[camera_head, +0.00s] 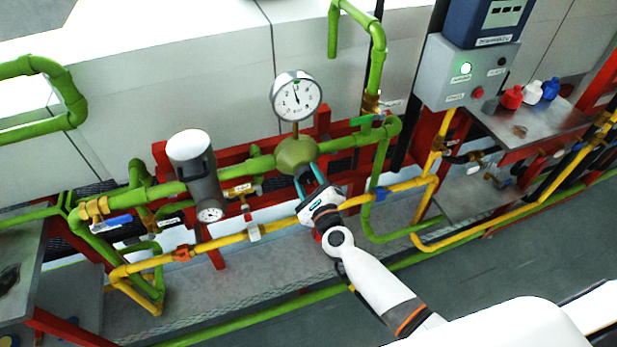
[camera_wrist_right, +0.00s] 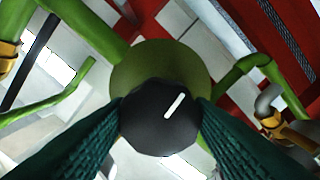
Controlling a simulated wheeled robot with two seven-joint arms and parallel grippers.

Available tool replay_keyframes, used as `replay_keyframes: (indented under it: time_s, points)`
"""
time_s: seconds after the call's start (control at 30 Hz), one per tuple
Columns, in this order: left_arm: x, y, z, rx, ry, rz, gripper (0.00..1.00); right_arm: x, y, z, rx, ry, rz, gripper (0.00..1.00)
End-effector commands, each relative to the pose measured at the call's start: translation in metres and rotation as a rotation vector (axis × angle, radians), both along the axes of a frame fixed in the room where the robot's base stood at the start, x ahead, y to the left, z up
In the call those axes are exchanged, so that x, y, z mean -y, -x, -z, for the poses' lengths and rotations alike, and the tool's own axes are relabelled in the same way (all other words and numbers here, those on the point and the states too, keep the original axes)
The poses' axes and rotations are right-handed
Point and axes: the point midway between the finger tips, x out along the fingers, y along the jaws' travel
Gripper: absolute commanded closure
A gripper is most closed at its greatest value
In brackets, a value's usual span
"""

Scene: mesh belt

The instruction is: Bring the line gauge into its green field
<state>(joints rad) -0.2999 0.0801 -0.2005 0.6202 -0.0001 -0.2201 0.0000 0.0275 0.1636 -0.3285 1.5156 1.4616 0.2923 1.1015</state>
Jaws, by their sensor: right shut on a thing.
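The line gauge (camera_head: 297,97), a round white dial, stands on top of the green dome-shaped regulator (camera_head: 296,154) in the head view. My right gripper (camera_head: 309,182) reaches up from below to the regulator's underside. In the right wrist view, its two dark teal fingers are shut on a dark knob (camera_wrist_right: 148,121) with a white line that slants up to the right. The green regulator body (camera_wrist_right: 150,75) shows behind the knob. My left gripper is not in view.
A grey filter cylinder (camera_head: 196,165) with a small dial stands left of the regulator. A yellow pipe (camera_head: 215,243) runs close below the gripper. A grey control box (camera_head: 465,75) with a lit green lamp stands right. Open floor (camera_head: 480,270) lies at lower right.

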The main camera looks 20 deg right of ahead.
Motion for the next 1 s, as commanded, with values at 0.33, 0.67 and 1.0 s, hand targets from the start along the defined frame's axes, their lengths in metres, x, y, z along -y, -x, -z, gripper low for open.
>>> replay_keyframes:
  time_s: [0.33, 0.67, 1.0]
  points:
    - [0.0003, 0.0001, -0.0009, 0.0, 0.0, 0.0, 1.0, -0.0001, 0.0006, 0.0015, -0.002, 0.026, 0.0, 0.75]
    - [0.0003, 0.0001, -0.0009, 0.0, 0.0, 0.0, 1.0, -0.0002, 0.0005, 0.0013, -0.001, 0.025, -0.001, 0.33]
    - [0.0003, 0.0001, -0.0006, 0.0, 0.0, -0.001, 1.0, -0.0001, 0.0027, 0.001, -0.001, 0.024, 0.0, 0.3]
